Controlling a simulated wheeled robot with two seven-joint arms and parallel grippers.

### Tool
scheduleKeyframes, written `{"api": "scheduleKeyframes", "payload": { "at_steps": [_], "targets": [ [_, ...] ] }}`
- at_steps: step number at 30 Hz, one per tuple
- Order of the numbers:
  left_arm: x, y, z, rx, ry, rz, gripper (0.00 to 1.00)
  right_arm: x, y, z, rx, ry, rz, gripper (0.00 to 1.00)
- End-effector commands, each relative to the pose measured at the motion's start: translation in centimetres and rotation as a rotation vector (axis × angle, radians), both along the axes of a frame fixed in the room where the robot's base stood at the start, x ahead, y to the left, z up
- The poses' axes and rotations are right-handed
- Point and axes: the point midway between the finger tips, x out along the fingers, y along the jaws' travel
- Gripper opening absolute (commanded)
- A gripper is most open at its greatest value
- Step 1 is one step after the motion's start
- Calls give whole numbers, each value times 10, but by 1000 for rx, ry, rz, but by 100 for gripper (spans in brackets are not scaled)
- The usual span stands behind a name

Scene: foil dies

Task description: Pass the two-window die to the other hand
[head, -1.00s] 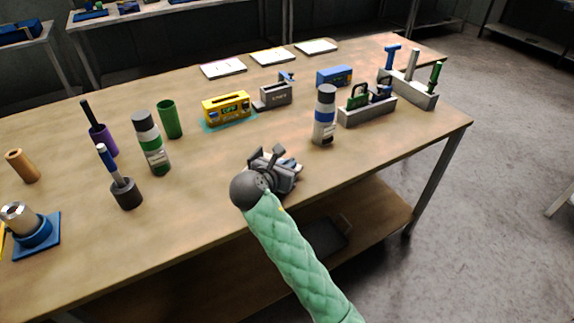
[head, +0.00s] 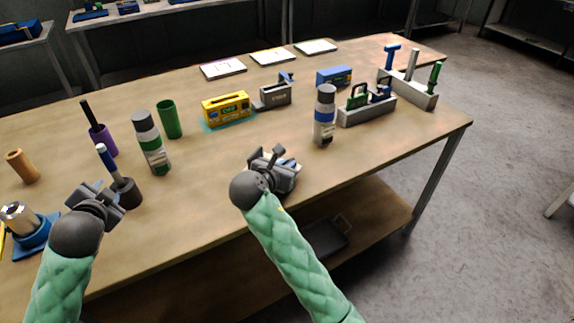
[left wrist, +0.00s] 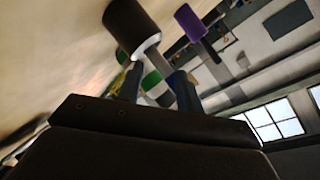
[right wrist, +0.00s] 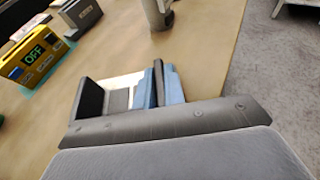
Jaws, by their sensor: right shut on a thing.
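My right gripper (head: 284,172) is held over the front middle of the table, shut on a die (right wrist: 90,98) that is mostly hidden in the head view. In the right wrist view the die shows a dark grey upright side and a paler part beside the blue-grey fingers; its windows cannot be made out. My left gripper (head: 108,203) is open and empty at the front left, in front of the dark pot (head: 126,193). The two grippers are well apart.
Bottles (head: 151,142) (head: 325,115), a yellow machine (head: 227,107) and a die rack (head: 367,110) stand farther back. The front middle is clear.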

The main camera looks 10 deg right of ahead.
Motion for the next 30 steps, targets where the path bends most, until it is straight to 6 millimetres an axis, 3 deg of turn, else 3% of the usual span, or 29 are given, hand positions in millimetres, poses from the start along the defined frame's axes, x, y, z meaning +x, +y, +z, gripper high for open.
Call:
{"api": "scheduleKeyframes", "payload": {
  "at_steps": [12, 21, 25, 30],
  "targets": [
    [-97, -141, -61, -334, 271, -320, 36, 0, 0, 1, 0, -1, 0, 0],
    [-155, -226, -98, -612, 480, -356, 36, 0, 0, 1, 0, -1, 0, 0],
    [-177, -246, -121, -701, 573, -299, 36, 0, 0, 1, 0, -1, 0, 0],
    [-195, -237, -161, -725, 654, -144, 36, 0, 0, 1, 0, -1, 0, 0]
  ]
}}
